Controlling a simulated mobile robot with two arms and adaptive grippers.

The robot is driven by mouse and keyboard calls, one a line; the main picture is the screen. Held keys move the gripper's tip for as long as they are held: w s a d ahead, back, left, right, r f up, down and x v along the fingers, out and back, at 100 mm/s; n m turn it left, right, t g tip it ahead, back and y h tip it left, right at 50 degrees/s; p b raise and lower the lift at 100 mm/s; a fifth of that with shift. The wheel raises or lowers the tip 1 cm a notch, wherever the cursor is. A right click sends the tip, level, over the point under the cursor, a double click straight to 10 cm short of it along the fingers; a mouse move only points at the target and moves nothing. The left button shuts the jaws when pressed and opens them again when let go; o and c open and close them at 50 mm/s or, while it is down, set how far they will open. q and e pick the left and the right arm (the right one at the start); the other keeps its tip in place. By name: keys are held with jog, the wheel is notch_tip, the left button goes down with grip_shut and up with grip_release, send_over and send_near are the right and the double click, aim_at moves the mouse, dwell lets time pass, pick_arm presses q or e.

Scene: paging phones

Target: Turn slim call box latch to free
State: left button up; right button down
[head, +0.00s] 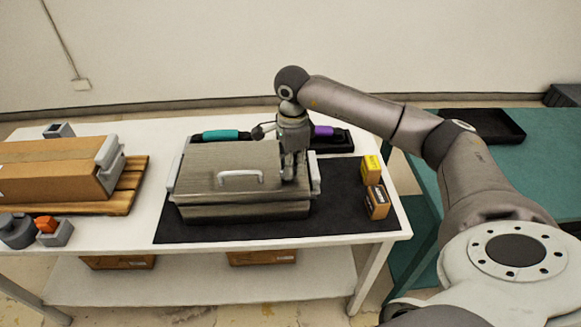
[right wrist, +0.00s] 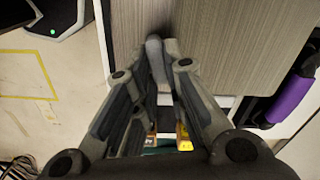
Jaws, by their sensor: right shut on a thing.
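The slim call box (head: 215,160), with a wood-grain lid, a white handle (head: 240,177) and pale side pieces, lies shut on a black mat. My right gripper (head: 290,176) points down at the right end of its lid. In the right wrist view, the right gripper (right wrist: 158,72) is shut on a small grey, round-ended piece (right wrist: 154,48) at the lid's edge, which looks like the latch. The fingers hide most of it, and its exact angle is hard to tell. The wood-grain lid (right wrist: 215,45) also shows there. My left gripper is out of view.
Behind the box lie a teal handset (head: 220,135) and a purple handset (head: 323,131). Yellow (head: 371,168) and brown (head: 377,202) small boxes stand on the mat's right. A cardboard-coloured case (head: 50,170) is on the left. The mat's front strip (head: 250,230) is clear.

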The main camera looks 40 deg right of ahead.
aim_at(293, 178)
jog(key=shift+s+a+m+b, duration=0.1)
jog(key=shift+s+m+b, duration=0.1)
jog(key=shift+m, duration=0.55)
jog(key=shift+s+m+b, duration=0.1)
jog(key=shift+m+b, duration=0.1)
jog(key=shift+m, duration=0.55)
jog(key=c, duration=1.5)
grip_release()
jog(key=shift+s, duration=0.1)
jog(key=shift+r, duration=0.1)
notch_tip(293, 178, up, 12)
jog(key=shift+f, duration=0.1)
